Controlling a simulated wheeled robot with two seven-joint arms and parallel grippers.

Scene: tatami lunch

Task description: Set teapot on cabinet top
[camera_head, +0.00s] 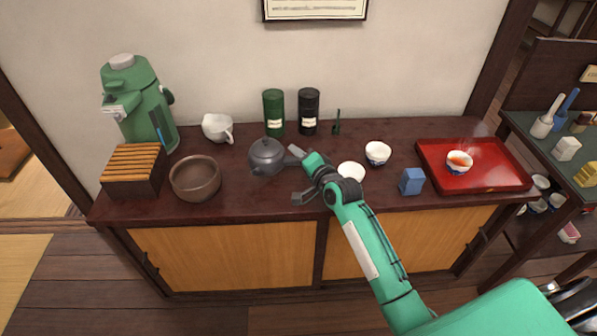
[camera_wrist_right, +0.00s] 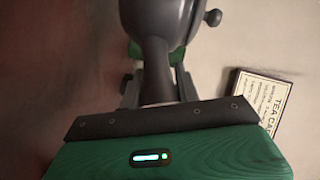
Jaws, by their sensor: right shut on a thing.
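The dark grey teapot (camera_head: 267,157) is over the left-middle part of the dark red-brown cabinet top (camera_head: 240,192), with its side handle pointing right. It also shows in the right wrist view (camera_wrist_right: 160,18), with its lid knob at upper right. My right gripper (camera_head: 299,157) is shut on the teapot's handle. The handle shows between its fingers in the wrist view (camera_wrist_right: 155,85). I cannot tell whether the teapot's base touches the top. My left gripper is out of view.
A brown bowl (camera_head: 195,179) and slatted box (camera_head: 133,172) stand left of the teapot. A white pitcher (camera_head: 216,127), green canister (camera_head: 273,112) and black canister (camera_head: 308,111) are behind.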

